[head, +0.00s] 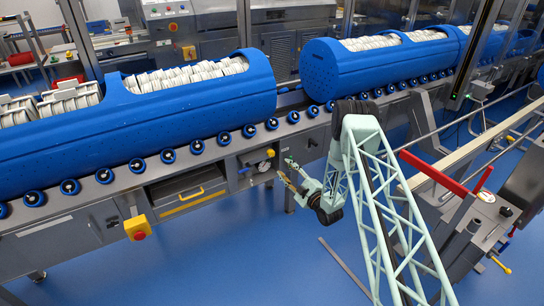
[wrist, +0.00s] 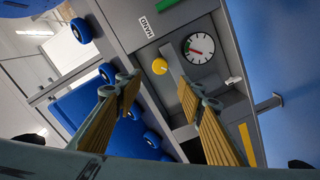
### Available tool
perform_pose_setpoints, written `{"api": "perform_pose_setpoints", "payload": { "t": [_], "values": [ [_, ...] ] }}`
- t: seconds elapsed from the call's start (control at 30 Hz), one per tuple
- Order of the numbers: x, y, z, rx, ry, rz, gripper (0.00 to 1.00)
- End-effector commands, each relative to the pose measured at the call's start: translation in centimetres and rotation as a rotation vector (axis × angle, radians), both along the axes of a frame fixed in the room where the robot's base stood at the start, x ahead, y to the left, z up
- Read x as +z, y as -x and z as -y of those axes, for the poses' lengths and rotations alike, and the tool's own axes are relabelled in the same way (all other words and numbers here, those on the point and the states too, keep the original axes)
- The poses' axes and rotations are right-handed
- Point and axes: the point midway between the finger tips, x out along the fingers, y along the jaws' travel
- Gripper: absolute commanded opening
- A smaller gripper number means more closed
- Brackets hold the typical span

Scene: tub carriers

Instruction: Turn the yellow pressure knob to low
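The yellow pressure knob (wrist: 160,66) is a small round knob on a grey panel in the wrist view. Beside it is a round white gauge (wrist: 200,47) with a red needle and a green section. In the head view the knob (head: 270,152) is tiny on the conveyor's front, with the gauge (head: 264,166) just below. My gripper (wrist: 157,90) is open and empty, its two fingers spread on either side of the line to the knob, apart from it. In the head view my gripper (head: 291,175) is just right of the panel. The knob's setting is too small to tell.
Blue perforated tubs (head: 200,105) rest on the roller conveyor above the panel. A drawer with a yellow handle (head: 192,194) and a red button on a yellow box (head: 138,228) are to the left. A grey machine with red levers (head: 435,172) stands right.

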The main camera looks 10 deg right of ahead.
Motion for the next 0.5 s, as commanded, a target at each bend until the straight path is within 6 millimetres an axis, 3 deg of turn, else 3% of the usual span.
{"api": "perform_pose_setpoints", "payload": {
  "t": [0.27, 0.5],
  "values": [
    [0.0, -0.7, -0.3, -0.001, 0.0, 0.001, 0.36],
    [0.0, -2.7, -1.0, 0.0, 0.0, 0.002, 0.36]
  ]
}}
